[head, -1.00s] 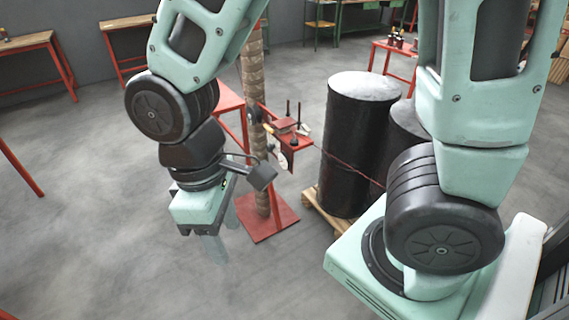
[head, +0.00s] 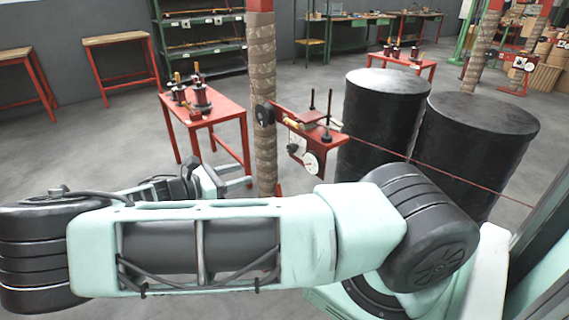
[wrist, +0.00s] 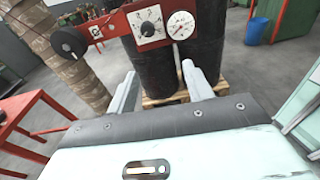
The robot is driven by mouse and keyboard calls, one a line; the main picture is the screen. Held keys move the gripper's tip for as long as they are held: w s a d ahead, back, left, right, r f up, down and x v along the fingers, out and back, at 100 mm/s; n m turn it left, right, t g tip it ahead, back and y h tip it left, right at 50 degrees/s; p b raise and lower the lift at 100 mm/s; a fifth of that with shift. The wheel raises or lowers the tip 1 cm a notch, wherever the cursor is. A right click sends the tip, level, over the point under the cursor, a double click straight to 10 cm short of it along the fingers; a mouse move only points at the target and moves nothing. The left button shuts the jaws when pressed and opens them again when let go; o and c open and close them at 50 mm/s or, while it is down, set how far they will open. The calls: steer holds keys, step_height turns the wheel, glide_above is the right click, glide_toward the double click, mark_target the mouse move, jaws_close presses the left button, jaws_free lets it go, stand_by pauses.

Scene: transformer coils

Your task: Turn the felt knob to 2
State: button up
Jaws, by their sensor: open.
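A white square dial plate with numbers carries a small dark knob (wrist: 148,29) at its centre. I take this for the felt knob; its setting is too small to read. It sits on a red panel on the wrapped column, at the top of the wrist view. In the head view the plate with the knob (head: 297,146) is small, right of the column. My gripper (wrist: 158,70) is open and empty, its fingers apart below the panel in the picture. In the head view my gripper (head: 244,175) is left of the column, low, partly behind my arm.
A round white gauge (wrist: 181,25) sits right of the plate, and a black wheel (wrist: 68,42) is at the panel's left. Two dark drums (head: 385,115) stand right of the panel. A red table (head: 222,108) with spools stands left of the column (head: 262,90).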

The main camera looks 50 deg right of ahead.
steer(key=w+h, duration=0.1)
steer(key=w, duration=0.1)
glide_toward(289, 149)
steer(key=shift+n+t, duration=0.3)
steer(key=shift+n, duration=0.1)
steer(key=x, duration=0.8)
steer(key=shift+s+d+r+p, duration=0.1)
steer(key=shift+s+d+p, duration=0.1)
steer(key=shift+p, duration=0.1)
steer(key=c, duration=1)
